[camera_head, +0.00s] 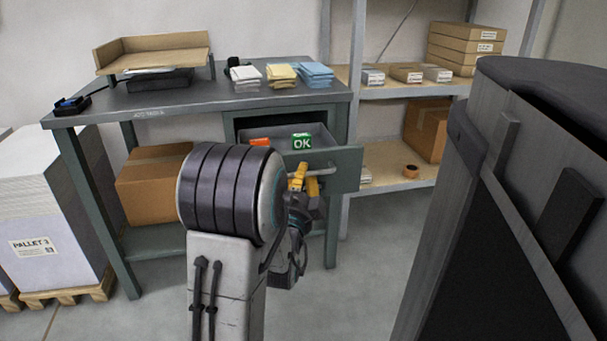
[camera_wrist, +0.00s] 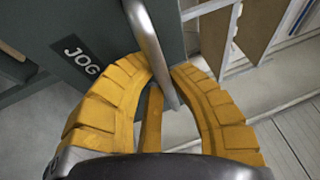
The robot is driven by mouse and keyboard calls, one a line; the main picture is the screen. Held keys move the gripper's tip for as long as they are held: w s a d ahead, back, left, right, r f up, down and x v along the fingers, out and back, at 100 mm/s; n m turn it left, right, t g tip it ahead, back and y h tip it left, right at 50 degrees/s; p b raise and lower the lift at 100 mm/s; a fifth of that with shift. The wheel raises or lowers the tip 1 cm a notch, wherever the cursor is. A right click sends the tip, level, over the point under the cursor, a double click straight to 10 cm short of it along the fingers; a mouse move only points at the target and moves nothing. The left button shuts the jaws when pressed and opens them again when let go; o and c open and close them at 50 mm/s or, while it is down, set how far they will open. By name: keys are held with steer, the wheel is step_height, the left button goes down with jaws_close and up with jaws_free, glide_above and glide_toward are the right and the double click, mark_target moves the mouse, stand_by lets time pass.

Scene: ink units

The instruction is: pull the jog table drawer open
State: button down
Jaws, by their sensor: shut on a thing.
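The jog table (camera_head: 215,98) is a dark grey-green workbench in the head view. Its drawer (camera_head: 347,160) stands pulled out under the right part of the top, with its inside showing. My gripper (camera_head: 305,180), with yellow fingers, is at the drawer front. In the wrist view the fingers of my gripper (camera_wrist: 165,95) are around the metal bar handle (camera_wrist: 152,45) and shut on it. The drawer front (camera_wrist: 80,30) carries the letters JOG. My arm hides part of the drawer and its front in the head view.
In the drawer lie a green OK box (camera_head: 301,141) and an orange item (camera_head: 260,142). Paper stacks (camera_head: 282,75) lie on the tabletop. A shelf rack (camera_head: 400,180) stands right behind. A large dark grey cabinet-like body (camera_head: 500,200) fills the right foreground. A paper pallet (camera_head: 50,220) stands left.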

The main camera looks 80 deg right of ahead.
steer(key=c, duration=1.1)
jaws_free()
steer(key=shift+r, duration=0.15)
